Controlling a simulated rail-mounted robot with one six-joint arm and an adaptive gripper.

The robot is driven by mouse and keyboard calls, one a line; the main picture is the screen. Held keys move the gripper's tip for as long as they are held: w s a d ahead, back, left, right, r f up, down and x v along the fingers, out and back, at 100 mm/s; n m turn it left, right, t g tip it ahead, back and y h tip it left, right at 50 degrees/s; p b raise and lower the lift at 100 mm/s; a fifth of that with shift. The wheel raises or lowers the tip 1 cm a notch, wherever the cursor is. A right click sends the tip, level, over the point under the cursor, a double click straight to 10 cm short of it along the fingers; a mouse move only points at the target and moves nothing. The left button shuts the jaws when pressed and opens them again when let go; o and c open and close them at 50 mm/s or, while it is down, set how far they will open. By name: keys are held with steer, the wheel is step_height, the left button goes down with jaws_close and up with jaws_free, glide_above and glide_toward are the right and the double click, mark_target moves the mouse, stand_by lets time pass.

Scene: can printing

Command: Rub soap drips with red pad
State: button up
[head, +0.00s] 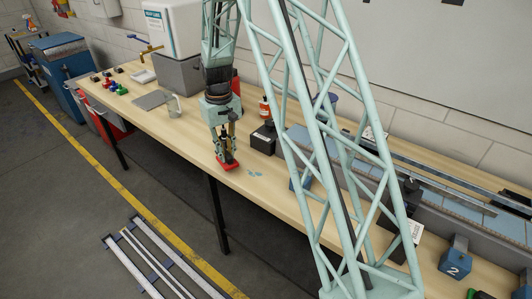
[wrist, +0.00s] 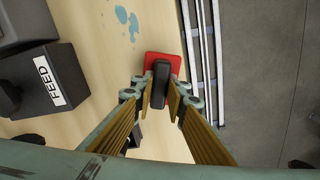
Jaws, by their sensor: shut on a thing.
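The red pad (head: 228,164) is low at the front edge of the wooden bench, under my gripper (head: 227,152). In the wrist view the red pad (wrist: 175,64) has a dark handle (wrist: 161,84), and my gripper (wrist: 160,92) is shut on that handle. I cannot tell whether the pad touches the bench top. The blue soap drips (head: 255,173) lie on the bench just right of the pad. In the wrist view the drips (wrist: 128,20) show as several pale blue spots at the top, apart from the pad.
A black box (head: 264,139) stands behind the drips; its FEED label (wrist: 49,80) shows in the wrist view. A clear beaker (head: 172,105) stands to the left. A blue block (head: 300,182) sits right of the drips. The bench's front edge is close to the pad.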

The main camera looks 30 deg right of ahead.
steer(key=s+d+r+n+p, duration=0.2)
steer(key=s+d+p, duration=0.1)
steer(key=s, duration=0.3)
steer(key=s+d+r+n+p, duration=0.1)
steer(key=s+d+r+p, duration=0.2)
steer(key=s+d, duration=0.3)
steer(key=shift+s+d+r+n+p, duration=0.25)
steer(key=shift+s+n+p, duration=0.15)
steer(key=shift+s, duration=0.3)
